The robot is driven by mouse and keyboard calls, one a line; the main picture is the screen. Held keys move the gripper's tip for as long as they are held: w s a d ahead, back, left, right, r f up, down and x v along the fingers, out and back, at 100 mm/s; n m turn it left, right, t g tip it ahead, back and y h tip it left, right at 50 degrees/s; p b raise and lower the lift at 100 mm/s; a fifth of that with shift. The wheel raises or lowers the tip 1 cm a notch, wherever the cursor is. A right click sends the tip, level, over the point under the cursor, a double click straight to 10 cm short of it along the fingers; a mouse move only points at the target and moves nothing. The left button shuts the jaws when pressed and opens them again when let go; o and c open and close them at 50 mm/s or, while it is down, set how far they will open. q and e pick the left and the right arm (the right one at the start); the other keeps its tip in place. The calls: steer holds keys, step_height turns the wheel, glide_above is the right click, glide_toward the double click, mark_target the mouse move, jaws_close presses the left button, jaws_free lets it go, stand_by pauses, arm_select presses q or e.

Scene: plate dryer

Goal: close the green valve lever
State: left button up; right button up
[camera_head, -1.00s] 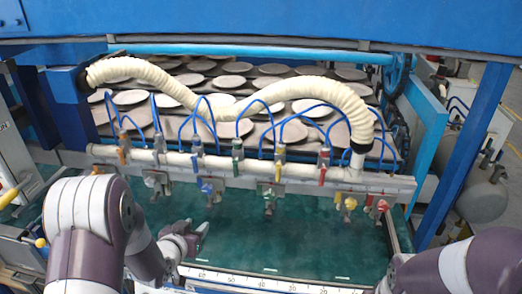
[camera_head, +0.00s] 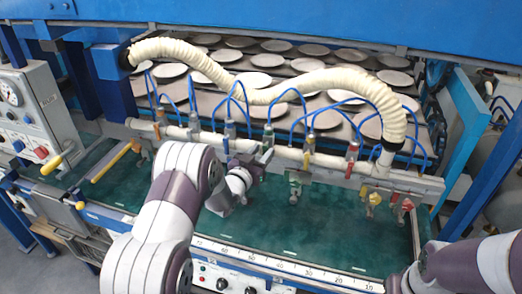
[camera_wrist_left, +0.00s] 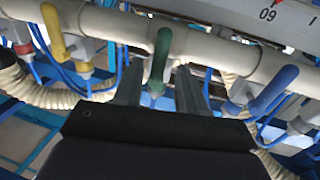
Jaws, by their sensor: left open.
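The green valve lever (camera_wrist_left: 160,56) is in the middle of the left wrist view, in front of the pale pipe. My left gripper (camera_wrist_left: 159,82) is open, with one finger on each side of the lever. I cannot tell whether either finger touches it. In the head view my left gripper (camera_head: 263,157) is up at the pipe manifold, between the blue valve and the yellow one. It hides the green lever there. My right arm comes in at the lower right of the head view, but its gripper does not show.
A yellow lever (camera_wrist_left: 53,32) and a blue lever (camera_wrist_left: 274,91) flank the green one. A red lever (camera_head: 351,168) is farther right on the manifold (camera_head: 420,184). A ribbed cream hose (camera_head: 262,94) and thin blue tubes arch above. Another green valve (camera_head: 295,186) hangs lower.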

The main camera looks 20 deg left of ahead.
arm_select(q)
steer(key=shift+w+d+f, duration=0.1)
steer(key=shift+w+d, duration=0.2)
steer(key=shift+w, duration=0.05)
steer(key=shift+c, duration=0.3)
steer(key=c, duration=0.5)
steer(key=shift+a, duration=0.15)
jaws_close()
arm_select(e)
steer(key=shift+w+d+f, duration=0.15)
steer(key=shift+w+d, duration=0.05)
steer(key=shift+w, duration=0.1)
steer(key=shift+f, duration=0.1)
